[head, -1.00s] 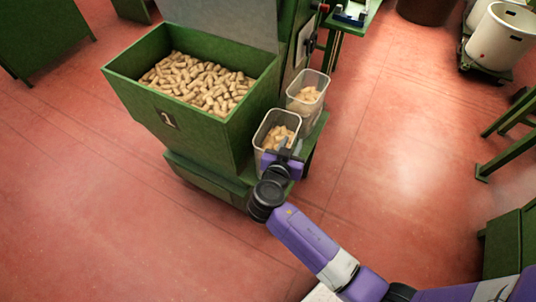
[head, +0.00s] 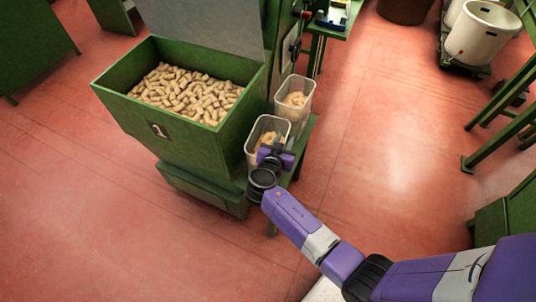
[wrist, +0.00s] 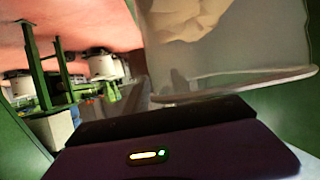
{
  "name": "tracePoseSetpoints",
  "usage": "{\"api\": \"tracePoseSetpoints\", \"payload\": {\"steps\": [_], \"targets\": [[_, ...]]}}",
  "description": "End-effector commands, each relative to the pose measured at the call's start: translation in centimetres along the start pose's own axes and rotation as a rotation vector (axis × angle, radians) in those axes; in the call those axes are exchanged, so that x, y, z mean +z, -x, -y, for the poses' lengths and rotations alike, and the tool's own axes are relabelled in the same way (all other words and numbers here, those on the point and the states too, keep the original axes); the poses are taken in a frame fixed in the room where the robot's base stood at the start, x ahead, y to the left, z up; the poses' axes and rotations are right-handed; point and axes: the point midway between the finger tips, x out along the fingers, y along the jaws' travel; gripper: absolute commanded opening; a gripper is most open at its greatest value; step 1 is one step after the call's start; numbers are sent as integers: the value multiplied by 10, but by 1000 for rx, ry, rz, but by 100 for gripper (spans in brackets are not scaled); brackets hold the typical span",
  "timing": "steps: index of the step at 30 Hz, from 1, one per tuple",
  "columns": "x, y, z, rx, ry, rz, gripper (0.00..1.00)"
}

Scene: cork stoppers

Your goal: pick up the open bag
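I cannot make out a thing that is clearly an open bag. Two clear open-topped containers with pale corks stand side by side on a green stand: a front one (head: 252,148) and a back one (head: 308,100). My gripper (head: 270,152) is at the near side of the front container and covers part of it. I cannot tell whether it touches it. In the wrist view, a clear container (wrist: 210,85) with a pale mass inside fills the upper right, close beyond my dark gripper body (wrist: 165,120). The fingertips are not distinct, so their opening cannot be told.
A large green hopper (head: 200,142) full of corks stands left of the containers. A green table (head: 340,28) is behind. White buckets (head: 482,32) on a dolly and green frames (head: 505,120) are at the right. Open red floor (head: 385,135) lies between.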

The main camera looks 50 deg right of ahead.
Motion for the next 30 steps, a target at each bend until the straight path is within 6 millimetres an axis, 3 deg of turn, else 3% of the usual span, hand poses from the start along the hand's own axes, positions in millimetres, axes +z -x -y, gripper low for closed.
{"api": "tracePoseSetpoints", "payload": {"steps": [4, 9, 30], "targets": [[0, 0, 0, 0, 0, 0, 30], [0, 0, 0, 0, 0, 0, 0], [1, 0, 0, -1, 1, 1, 0]]}}
